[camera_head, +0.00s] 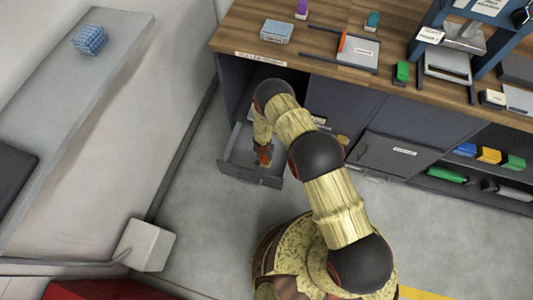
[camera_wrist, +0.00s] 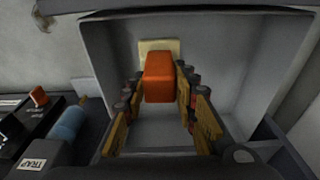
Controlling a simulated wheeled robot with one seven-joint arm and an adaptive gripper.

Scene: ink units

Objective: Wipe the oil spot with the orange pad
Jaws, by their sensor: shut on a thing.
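The orange pad (camera_wrist: 158,88) is held between the two fingers of my gripper (camera_wrist: 157,75) in the wrist view. The gripper is shut on it, with the finger pads on its left and right sides. Behind the pad is a pale beige square (camera_wrist: 147,47) against the grey box-like interior. In the head view my gripper (camera_head: 263,152) points down over the open drawer (camera_head: 234,157) at the cabinet's left end, with a small orange-red patch at its tip.
A blue block (camera_head: 90,40) lies on the left ledge. A white cube (camera_head: 146,244) stands lower left. Grey floor left of my base is clear.

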